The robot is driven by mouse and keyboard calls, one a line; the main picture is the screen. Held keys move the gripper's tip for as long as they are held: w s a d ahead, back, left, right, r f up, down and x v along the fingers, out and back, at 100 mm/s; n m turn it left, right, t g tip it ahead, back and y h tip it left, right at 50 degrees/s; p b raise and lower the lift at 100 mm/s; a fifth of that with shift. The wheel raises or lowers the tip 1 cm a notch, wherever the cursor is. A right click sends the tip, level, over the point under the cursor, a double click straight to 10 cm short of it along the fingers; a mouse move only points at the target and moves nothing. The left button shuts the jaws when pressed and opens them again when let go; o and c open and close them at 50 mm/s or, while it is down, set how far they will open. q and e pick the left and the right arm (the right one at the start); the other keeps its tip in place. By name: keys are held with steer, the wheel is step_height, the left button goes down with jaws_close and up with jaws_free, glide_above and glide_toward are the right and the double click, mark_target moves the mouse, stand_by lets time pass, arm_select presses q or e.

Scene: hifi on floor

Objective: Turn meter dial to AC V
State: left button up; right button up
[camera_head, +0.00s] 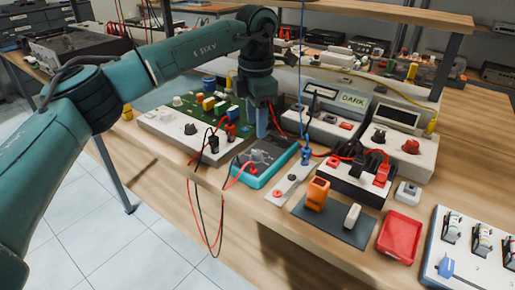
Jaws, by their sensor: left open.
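The meter (264,167) is a teal-edged device with a dark face, lying flat near the front edge of the bench. A red lead is plugged in at its left end. My left arm comes in from the left, and its gripper (262,132) points down over the far part of the meter. The gripper is open, with nothing seen between its fingers. It covers part of the meter, so the dial and its setting cannot be made out. I cannot tell whether the fingertips touch the meter. My right gripper is not in view.
A board with coloured blocks (165,128) stands left of the meter. Red and black leads (222,205) hang over the front edge. Instruments stand behind.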

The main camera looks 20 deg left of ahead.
mark_target(257, 152)
arm_select(q)
step_height(257, 152, down, 8)
steer(key=shift+c, duration=0.3)
steer(key=c, duration=0.9)
steer(key=shift+c, duration=0.2)
